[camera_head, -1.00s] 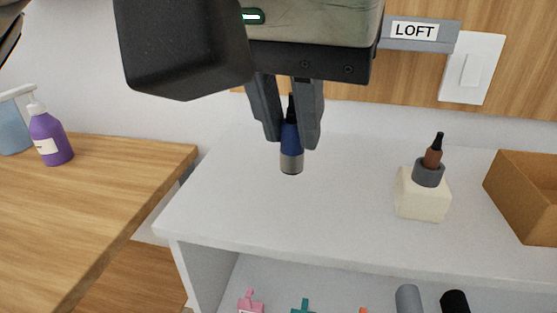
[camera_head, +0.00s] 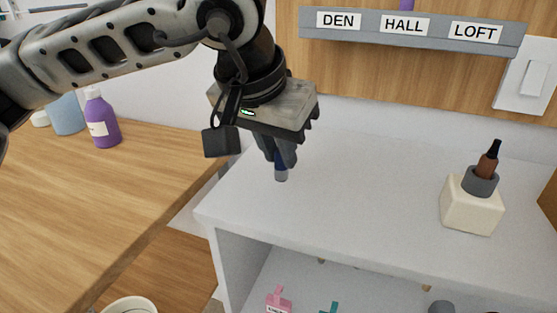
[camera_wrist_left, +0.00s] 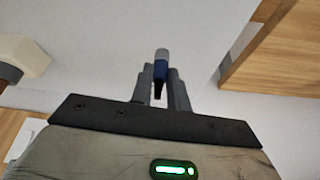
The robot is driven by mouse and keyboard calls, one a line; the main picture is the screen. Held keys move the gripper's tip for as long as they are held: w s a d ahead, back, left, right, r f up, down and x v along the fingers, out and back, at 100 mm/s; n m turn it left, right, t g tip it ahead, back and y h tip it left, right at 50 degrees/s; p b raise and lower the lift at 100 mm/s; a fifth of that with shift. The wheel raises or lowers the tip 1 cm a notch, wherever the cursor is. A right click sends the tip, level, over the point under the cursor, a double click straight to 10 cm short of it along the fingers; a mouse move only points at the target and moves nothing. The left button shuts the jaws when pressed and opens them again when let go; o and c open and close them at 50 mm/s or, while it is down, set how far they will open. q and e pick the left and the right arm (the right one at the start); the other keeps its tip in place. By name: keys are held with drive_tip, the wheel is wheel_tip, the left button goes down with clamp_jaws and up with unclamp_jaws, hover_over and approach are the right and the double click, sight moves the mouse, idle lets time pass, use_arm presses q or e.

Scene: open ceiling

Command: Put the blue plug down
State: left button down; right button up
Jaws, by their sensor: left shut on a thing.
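The blue plug (camera_head: 281,172) has a blue body, a grey end and a dark tip. My left gripper (camera_head: 279,161) is shut on it, with the grey end pointing down, over the left part of the white shelf top (camera_head: 340,205). The plug also shows in the left wrist view (camera_wrist_left: 161,66) between the fingers (camera_wrist_left: 162,92). I cannot tell whether its lower end touches the shelf top. Most of the blue body is hidden by the fingers in the head view. My right gripper is not in view.
A cream block (camera_head: 470,207) with a grey ring and a brown plug (camera_head: 487,162) stands to the right. A wooden table (camera_head: 110,200) with a purple bottle (camera_head: 102,120) is at left. A labelled rail (camera_head: 413,31) is above. The shelf top between plug and block is clear.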

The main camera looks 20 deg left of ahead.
use_arm(q)
wheel_tip(320, 180, down, 2)
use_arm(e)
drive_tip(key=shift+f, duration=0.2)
use_arm(q)
drive_tip(key=shift+f, duration=0.15)
drive_tip(key=c, duration=1.4)
unclamp_jaws()
drive_tip(key=shift+o, duration=0.2)
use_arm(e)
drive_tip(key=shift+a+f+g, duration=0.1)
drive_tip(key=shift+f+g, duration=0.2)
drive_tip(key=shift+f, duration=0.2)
